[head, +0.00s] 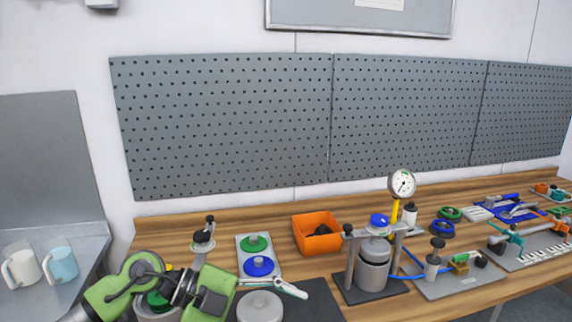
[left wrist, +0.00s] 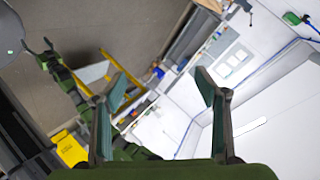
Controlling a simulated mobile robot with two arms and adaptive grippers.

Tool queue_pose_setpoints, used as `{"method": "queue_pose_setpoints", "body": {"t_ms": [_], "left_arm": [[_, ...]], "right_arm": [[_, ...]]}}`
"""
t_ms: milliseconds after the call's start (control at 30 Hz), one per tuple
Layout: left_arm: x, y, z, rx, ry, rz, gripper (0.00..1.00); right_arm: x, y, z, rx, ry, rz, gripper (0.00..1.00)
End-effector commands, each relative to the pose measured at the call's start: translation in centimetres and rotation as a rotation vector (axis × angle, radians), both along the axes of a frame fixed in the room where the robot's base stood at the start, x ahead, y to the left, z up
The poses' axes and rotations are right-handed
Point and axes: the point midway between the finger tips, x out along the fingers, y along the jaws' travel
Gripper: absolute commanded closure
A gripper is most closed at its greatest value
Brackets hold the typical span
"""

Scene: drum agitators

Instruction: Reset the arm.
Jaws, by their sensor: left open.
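My left arm, green and black, comes in from the lower left in the head view. Its gripper (head: 288,288) is above the front of the workbench, left of the drum agitator stand (head: 372,265). In the left wrist view the two fingers of the left gripper (left wrist: 162,85) stand wide apart with nothing between them. Beyond them are the floor, a white wall and distant room fittings. My right gripper shows in neither view.
Near my left arm are a grey round lid (head: 260,306), a tray with green and blue discs (head: 246,252) and a black-knobbed part (head: 203,240). An orange bin (head: 316,235) stands behind. A pegboard (head: 225,125) backs the bench. Mugs (head: 62,264) stand at far left.

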Motion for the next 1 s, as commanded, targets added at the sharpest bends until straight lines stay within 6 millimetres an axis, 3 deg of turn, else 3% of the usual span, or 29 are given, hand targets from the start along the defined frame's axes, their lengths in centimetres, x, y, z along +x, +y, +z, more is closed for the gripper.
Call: {"method": "queue_pose_setpoints", "body": {"t_ms": [33,100,233,367,500,633,767,867,1000], "left_arm": [[-0.8,-2.2,1.6,-0.133,-0.013,0.000,0.34],[-1.1,-4.2,4.4,-0.309,-0.039,0.033,0.34],[-0.4,-5.2,9.3,-0.607,-0.066,0.162,0.34],[1.7,-3.2,12.5,-0.843,-0.062,0.376,0.34],[4.8,1.4,12.7,-1.005,-0.022,0.680,0.34],[7.1,6.7,9.4,-1.053,0.058,1.000,0.34],[7.6,12.0,3.1,-0.993,0.175,1.324,0.34],[6.1,15.5,-3.2,-0.875,0.296,1.554,0.34],[1.2,18.8,-12.1,-0.630,0.491,1.805,0.34]], "right_arm": [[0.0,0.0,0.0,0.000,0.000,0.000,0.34],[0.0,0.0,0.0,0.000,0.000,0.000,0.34],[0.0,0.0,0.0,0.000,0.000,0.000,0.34],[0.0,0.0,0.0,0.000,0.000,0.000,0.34],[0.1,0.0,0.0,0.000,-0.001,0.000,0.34],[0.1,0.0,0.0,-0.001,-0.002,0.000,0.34],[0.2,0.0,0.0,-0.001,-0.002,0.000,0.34],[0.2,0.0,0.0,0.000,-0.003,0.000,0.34],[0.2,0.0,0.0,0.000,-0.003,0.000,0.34]]}}
